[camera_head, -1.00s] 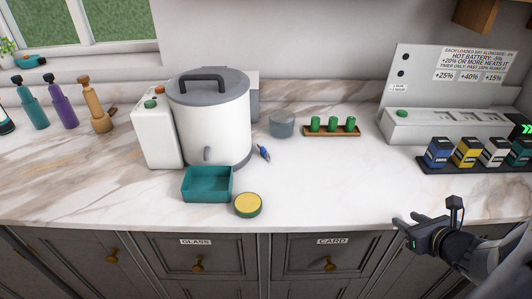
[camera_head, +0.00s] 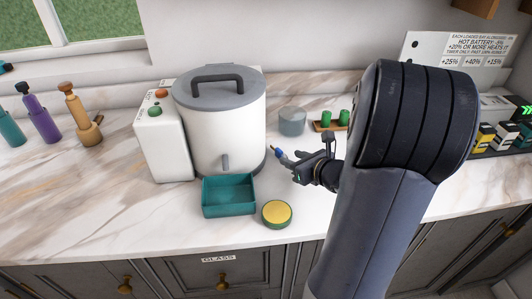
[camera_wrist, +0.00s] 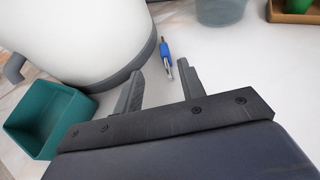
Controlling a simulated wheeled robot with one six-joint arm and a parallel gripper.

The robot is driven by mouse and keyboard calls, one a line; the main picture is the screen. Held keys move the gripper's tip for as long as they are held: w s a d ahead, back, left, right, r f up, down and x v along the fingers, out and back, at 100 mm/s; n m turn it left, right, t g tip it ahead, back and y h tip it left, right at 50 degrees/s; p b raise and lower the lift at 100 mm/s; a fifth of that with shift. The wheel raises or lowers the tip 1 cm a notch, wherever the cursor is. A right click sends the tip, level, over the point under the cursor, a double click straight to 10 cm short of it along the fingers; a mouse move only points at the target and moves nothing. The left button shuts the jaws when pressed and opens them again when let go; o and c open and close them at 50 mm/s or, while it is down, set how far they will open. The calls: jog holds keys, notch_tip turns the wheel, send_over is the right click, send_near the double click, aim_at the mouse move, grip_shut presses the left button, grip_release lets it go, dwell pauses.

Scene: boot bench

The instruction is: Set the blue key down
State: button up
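The blue key (camera_head: 276,153) lies on the marble counter at the right foot of the white cylindrical tank. In the wrist view the key (camera_wrist: 166,50) has a blue body and a metal end pointing toward my gripper. My gripper (camera_head: 288,158) is open and low beside the key. In the wrist view the two fingers of my gripper (camera_wrist: 160,70) stand apart, with the key's metal end near the gap between their tips. The fingers do not grip it. Whether they touch it I cannot tell.
The tank (camera_head: 215,125) and a white box (camera_head: 160,145) stand left of the key. A teal open bin (camera_head: 228,209) and a yellow-topped round tin (camera_head: 277,214) sit in front. A grey cup (camera_head: 292,121) and a wooden tray (camera_head: 318,126) with green pieces are behind.

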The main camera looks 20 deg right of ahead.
aim_at(282, 153)
jog(key=x, duration=0.8)
jog(key=shift+w+d+f+p, duration=0.1)
jog(key=shift+d+f+p, duration=0.1)
jog(key=shift+d+p, duration=0.2)
jog(key=shift+c, duration=0.6)
grip_shut()
